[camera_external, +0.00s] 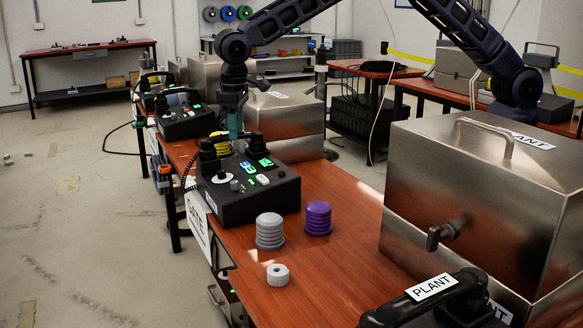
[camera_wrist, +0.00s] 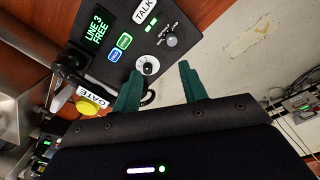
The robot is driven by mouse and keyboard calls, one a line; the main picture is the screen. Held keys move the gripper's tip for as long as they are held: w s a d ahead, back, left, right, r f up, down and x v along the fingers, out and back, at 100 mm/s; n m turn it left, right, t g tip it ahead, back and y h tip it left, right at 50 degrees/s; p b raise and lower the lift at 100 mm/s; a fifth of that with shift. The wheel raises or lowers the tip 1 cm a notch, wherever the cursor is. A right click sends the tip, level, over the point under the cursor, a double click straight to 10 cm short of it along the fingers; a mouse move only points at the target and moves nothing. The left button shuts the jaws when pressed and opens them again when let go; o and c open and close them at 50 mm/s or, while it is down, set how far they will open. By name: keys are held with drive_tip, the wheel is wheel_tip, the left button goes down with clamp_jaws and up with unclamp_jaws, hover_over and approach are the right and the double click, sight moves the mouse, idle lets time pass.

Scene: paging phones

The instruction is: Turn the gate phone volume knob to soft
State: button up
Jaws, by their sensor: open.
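The gate phone (camera_external: 262,205) is a black box with a handset and lit green display on the wooden table; its panel (camera_wrist: 104,68) fills the upper left of the wrist view. A round white-faced knob (camera_wrist: 148,66) and a grey knob (camera_wrist: 171,41) sit on it. I cannot read their markings, so which is volume is unclear. My gripper (camera_external: 235,135) points down above the phone's far side. In the wrist view my gripper (camera_wrist: 161,69) is open and empty, with the white-faced knob appearing between its green fingertips. Contact cannot be told.
A grey ribbed cylinder (camera_external: 270,232), a purple one (camera_external: 318,218) and a small grey ring (camera_external: 278,275) stand in front of the phone. A yellow ribbed piece (camera_external: 221,144) is behind it. A large metal case (camera_external: 470,200) and the plant handset (camera_external: 430,300) occupy the right.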

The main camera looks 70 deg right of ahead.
sight(234, 182)
drive_tip(key=f, duration=0.4)
drive_tip(key=a+f, duration=0.1)
drive_tip(key=f, duration=0.9)
drive_tip(key=shift+w+a+f, duration=0.15)
drive_tip(key=shift+w+a, duration=0.1)
drive_tip(key=shift+a, duration=0.05)
clamp_jaws()
drive_tip(key=shift+n, duration=0.4)
drive_tip(key=n, duration=0.3)
drive_tip(key=shift+n+g+y, duration=0.3)
drive_tip(key=shift+n, duration=1.6)
